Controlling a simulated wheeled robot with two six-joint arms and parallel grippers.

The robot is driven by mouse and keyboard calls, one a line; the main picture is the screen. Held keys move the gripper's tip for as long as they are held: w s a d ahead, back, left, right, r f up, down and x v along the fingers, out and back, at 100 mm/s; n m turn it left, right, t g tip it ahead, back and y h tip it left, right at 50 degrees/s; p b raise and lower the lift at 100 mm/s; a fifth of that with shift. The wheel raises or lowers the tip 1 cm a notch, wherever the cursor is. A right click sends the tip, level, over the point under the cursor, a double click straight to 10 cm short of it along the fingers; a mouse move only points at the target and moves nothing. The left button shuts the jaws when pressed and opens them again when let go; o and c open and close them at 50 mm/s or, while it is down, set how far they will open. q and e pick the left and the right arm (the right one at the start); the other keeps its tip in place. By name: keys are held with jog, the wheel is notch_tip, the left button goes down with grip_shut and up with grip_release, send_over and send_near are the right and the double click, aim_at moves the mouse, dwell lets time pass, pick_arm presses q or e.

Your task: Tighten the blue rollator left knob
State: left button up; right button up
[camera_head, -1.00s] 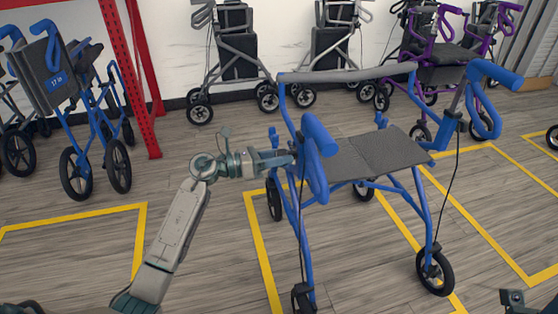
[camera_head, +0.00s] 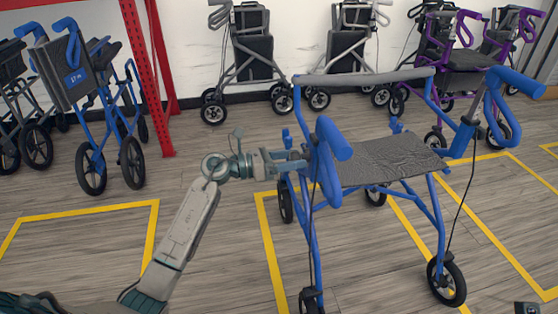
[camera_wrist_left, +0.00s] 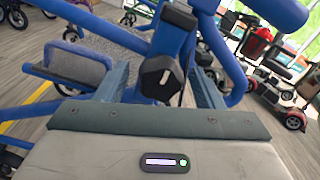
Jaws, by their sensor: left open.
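The blue rollator (camera_head: 313,230) stands upright on the floor, with a grey seat (camera_head: 385,160) and blue handles. Its left handle (camera_head: 334,140) is beside my left gripper (camera_head: 298,163), which reaches in from the left at about seat height. In the left wrist view, a black knob (camera_wrist_left: 160,77) with a pale mark sits on the blue frame. The open fingers of my left gripper (camera_wrist_left: 162,80) stand on either side of it, with gaps visible. The knob is hidden in the head view. My right gripper is not in view.
A folded blue rollator (camera_head: 72,75) stands at the left by a red rack post (camera_head: 148,80). Grey rollators (camera_head: 250,60) line the back wall, and a purple one (camera_head: 465,60) stands back right. Yellow floor lines (camera_head: 152,230) mark bays. Red scooters (camera_wrist_left: 287,65) show in the left wrist view.

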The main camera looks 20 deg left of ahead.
pick_arm(q)
jog(key=v, duration=1)
jog(key=shift+s+a, duration=0.2)
